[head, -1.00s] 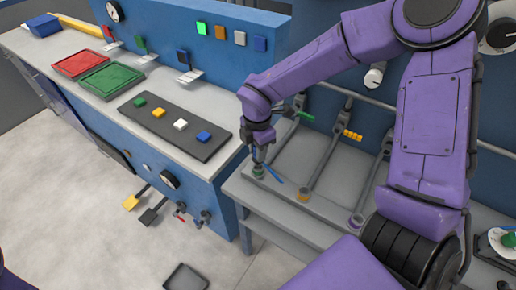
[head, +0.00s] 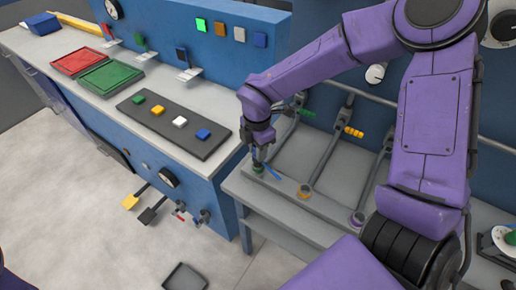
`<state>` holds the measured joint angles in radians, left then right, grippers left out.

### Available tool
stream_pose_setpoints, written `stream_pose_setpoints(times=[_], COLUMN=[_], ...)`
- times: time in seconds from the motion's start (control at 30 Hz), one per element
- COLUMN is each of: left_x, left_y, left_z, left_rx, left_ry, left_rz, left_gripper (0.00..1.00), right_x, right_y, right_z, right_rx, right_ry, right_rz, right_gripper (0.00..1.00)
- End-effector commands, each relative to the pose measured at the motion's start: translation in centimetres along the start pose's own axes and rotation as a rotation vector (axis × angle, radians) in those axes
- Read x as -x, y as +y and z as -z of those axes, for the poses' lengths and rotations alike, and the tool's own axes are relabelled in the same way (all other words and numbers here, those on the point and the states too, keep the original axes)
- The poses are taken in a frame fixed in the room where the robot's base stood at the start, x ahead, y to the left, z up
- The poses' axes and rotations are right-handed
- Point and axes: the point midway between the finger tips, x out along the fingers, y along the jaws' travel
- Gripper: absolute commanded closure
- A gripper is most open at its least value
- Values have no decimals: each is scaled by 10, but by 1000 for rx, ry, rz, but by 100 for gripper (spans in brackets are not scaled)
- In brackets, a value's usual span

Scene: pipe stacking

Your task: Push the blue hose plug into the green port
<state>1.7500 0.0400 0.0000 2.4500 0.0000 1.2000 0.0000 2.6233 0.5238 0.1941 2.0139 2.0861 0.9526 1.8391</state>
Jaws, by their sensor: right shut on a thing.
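My right gripper (head: 259,158) is at the left end of the grey bench, pointing down. It is shut on what looks like the blue hose plug, which is mostly hidden by the fingers. A short blue piece (head: 270,173) shows just to the right of the fingertips. The green port (head: 257,170) is directly below the fingertips, partly covered. I cannot tell whether the plug touches the port or is inside it. My left gripper is not in view.
An orange port (head: 304,192) and a purple port (head: 357,219) stand further right along the bench. Grey pipes with green and yellow (head: 354,132) parts run behind. A blue console (head: 165,150) with a dark button panel (head: 172,137) stands close on the left.

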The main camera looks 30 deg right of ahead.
Motion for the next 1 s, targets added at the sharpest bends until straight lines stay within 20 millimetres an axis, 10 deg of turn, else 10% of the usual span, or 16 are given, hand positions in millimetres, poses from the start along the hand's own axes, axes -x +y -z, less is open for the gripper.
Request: stream_pose_setpoints(times=[1.0], left_x=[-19], left_y=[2], left_z=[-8], left_rx=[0], left_ry=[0], left_rz=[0], left_gripper=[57], right_x=[-21], right_y=[0], right_z=[0], right_rx=[0], right_ry=[0], right_rz=[0], right_gripper=[100])
